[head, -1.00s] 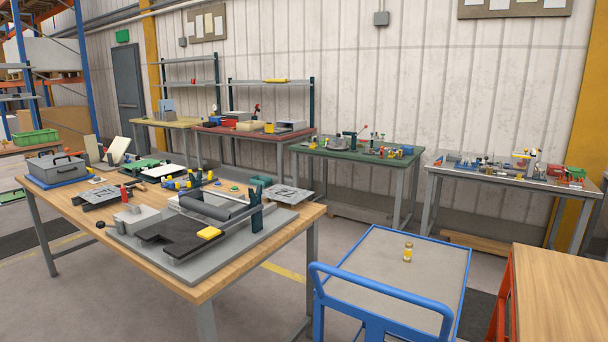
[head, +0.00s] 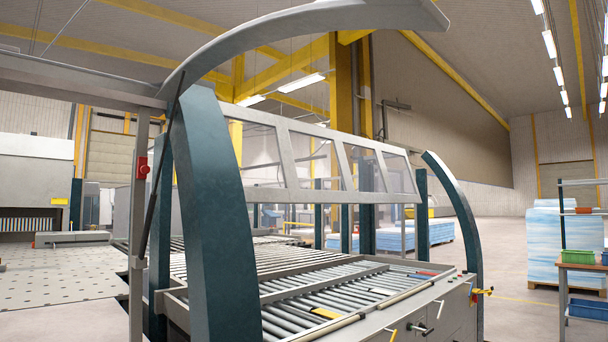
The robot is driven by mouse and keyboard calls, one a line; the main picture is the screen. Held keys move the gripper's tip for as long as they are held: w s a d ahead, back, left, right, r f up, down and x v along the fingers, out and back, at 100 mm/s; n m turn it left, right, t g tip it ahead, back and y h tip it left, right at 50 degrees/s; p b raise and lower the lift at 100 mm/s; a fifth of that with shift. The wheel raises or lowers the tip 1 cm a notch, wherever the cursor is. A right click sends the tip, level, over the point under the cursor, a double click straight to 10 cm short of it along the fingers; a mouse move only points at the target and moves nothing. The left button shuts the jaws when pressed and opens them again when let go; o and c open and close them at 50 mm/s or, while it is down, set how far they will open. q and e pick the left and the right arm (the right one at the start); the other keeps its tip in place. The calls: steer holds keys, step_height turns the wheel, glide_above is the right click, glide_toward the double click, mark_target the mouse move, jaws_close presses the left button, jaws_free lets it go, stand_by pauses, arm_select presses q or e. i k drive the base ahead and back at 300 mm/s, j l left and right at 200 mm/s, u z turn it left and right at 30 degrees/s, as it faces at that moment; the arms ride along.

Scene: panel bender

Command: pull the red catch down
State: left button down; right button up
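A small red catch (head: 143,168) sits on a slim upright grey post (head: 139,220) at the left of the head view. It is on the upper part of the post, beside a dark slanted rod (head: 160,180). Neither of my grippers is in view. Nothing of mine touches the catch in this view.
A curved dark teal upright (head: 215,220) stands close, right of the post. A roller table (head: 310,320) with a raised, framed clear guard (head: 310,165) lies behind it. A red and yellow fitting (head: 480,292) is on its right end. Open floor (head: 525,315) lies right.

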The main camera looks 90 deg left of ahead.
mark_target(143, 169)
steer(key=u, duration=3.7)
steer(key=l+z, duration=0.3)
steer(key=l, duration=0.25)
steer(key=l+z, duration=0.35)
steer(key=l, duration=0.25)
